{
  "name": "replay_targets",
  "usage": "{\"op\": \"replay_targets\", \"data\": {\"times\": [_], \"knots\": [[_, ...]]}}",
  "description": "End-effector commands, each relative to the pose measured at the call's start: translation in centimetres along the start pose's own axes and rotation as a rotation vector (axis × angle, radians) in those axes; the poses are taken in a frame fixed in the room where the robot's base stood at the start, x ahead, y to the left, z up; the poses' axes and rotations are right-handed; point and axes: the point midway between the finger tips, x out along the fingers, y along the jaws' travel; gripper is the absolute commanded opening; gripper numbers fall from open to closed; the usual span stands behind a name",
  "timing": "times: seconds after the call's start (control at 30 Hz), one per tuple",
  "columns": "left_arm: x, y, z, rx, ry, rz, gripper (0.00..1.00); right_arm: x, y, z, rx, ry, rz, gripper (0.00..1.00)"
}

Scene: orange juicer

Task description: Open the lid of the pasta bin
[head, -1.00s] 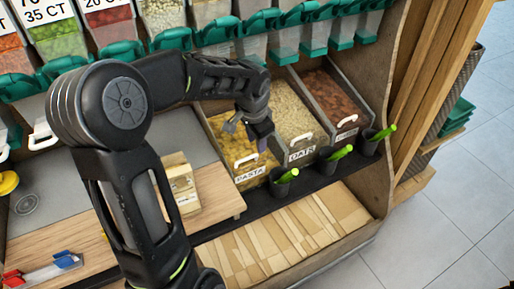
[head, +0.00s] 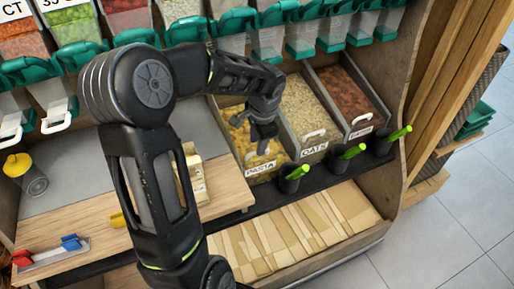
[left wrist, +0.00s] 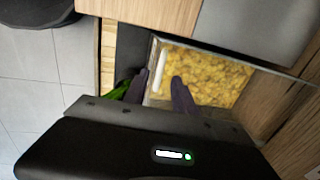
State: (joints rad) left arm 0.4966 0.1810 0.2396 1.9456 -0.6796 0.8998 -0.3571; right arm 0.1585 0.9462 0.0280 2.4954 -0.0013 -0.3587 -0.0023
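The pasta bin (head: 237,132) holds yellow pasta and bears a PASTA label. It also shows in the left wrist view (left wrist: 215,80), where its clear top seems to lie flat over the pasta. A white handle (left wrist: 156,72) runs along the bin's front edge. My left gripper (head: 262,146) is over the front of the bin, pointing down and hiding part of the pasta. In the left wrist view its two dark fingers (left wrist: 159,76) are apart, with the handle between them in the picture. Whether they touch it cannot be told. My right gripper is not in view.
The oats bin (head: 303,105) and a bin of brown food (head: 350,92) stand to the right. Black cups with green-handled tools (head: 340,160) line the front ledge. Teal-trimmed dispensers (head: 268,35) hang above. A wooden board (head: 100,225) lies left, with paper bags (head: 300,222) below.

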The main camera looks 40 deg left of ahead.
Motion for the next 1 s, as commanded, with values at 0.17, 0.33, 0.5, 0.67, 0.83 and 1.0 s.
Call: {"op": "replay_targets", "data": {"times": [0.17,0.33,0.5,0.67,0.83,1.0], "knots": [[2.5,0.0,0.1,-0.001,-0.002,0.001,0.33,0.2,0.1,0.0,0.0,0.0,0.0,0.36],[3.2,0.0,0.0,0.0,0.0,0.0,0.33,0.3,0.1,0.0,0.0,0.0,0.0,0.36],[3.2,0.0,0.0,0.0,0.0,0.0,0.33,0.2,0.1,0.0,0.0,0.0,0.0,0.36],[3.1,0.0,0.0,0.0,0.0,0.0,0.23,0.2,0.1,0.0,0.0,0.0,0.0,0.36],[3.1,0.0,0.0,0.0,0.0,0.0,0.09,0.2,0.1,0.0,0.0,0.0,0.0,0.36],[3.1,0.0,0.0,0.0,0.0,-0.001,0.0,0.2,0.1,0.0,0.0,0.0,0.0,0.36]]}}
